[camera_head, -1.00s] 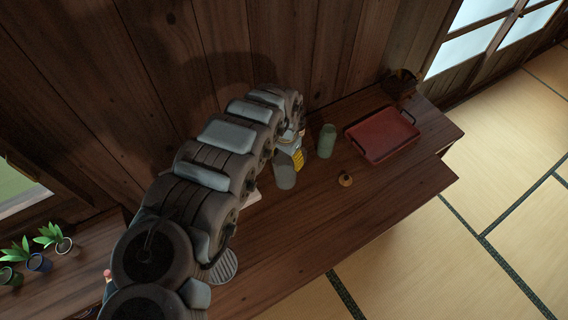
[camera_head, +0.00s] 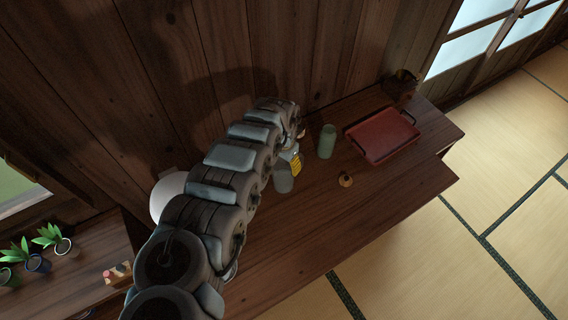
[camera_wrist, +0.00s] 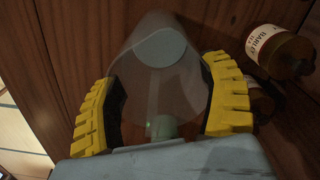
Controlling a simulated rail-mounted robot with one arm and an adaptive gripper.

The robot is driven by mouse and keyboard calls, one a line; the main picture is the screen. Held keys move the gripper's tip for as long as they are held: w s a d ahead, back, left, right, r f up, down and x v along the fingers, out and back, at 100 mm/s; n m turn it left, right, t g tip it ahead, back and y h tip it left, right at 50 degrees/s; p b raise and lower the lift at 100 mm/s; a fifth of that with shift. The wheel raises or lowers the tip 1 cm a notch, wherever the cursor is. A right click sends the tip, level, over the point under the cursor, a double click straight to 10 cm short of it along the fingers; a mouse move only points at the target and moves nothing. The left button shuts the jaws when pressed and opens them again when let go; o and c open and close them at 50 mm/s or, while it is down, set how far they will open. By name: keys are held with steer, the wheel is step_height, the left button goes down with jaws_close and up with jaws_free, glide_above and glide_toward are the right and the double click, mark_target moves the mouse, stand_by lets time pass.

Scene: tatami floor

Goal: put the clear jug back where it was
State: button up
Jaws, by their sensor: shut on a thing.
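The clear jug (camera_wrist: 150,75) is a grey, see-through vessel between the yellow-and-black fingers of my gripper (camera_wrist: 165,95) in the wrist view. The fingers are shut on it, one on each side. In the head view the jug (camera_head: 284,183) shows below my gripper (camera_head: 293,165), over the dark wooden table (camera_head: 310,220), left of the green cup (camera_head: 327,142). I cannot tell whether its base touches the table. My arm hides part of the jug and the table behind it.
A red tray (camera_head: 382,136) with dark handles lies to the right. A small tan knobbed object (camera_head: 345,180) sits in front of the green cup. A labelled brown bottle (camera_wrist: 280,50) is close beside the right finger. A white round object (camera_head: 167,196) is behind my arm. The table's front right is clear.

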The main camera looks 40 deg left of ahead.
steer(key=shift+f, duration=0.1)
steer(key=o, duration=1.1)
step_height(320, 180, up, 12)
stand_by(0.5)
